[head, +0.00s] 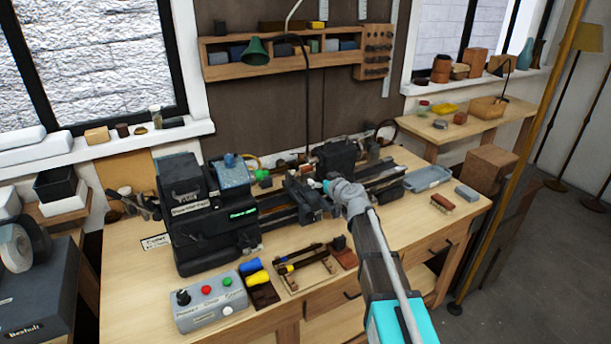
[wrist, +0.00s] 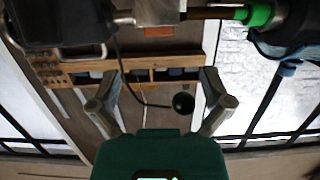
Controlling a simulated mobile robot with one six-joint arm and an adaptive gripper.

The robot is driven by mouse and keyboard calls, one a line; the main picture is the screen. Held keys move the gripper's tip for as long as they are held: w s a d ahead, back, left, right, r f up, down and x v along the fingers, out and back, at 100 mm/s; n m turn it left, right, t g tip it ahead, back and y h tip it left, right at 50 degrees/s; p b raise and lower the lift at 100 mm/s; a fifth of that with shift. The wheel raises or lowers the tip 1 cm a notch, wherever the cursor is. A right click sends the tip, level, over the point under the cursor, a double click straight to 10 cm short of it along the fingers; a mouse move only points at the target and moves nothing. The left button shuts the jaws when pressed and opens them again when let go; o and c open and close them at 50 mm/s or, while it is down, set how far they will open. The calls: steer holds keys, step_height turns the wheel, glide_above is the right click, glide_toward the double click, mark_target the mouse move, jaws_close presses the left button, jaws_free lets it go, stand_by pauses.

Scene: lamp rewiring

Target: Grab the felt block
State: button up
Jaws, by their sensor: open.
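A grey, plain block (head: 467,193) lies at the right end of the workbench top, right of the blue-grey tray; it looks like the felt block, though its material is too small to tell. My gripper (head: 328,184) is over the lathe in the middle of the bench, well left of that block, and mostly hidden by my wrist. In the wrist view my gripper (wrist: 160,92) has its two fingers spread wide with nothing between them. The grey block is not seen in the wrist view.
The lathe (head: 205,220) fills the middle and left of the bench. A blue-grey tray (head: 428,179) and a brown brush (head: 442,203) lie near the grey block. A tan pole (head: 520,150) rises past the bench's right end. A control box (head: 210,302) stands front left.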

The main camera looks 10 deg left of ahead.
mark_target(308, 169)
steer(key=shift+b+x, duration=0.4)
steer(key=shift+x, duration=2.4)
steer(key=shift+b+x, duration=0.4)
steer(key=shift+x, duration=2.2)
steer(key=shift+r, duration=0.2)
steer(key=c, duration=1.3)
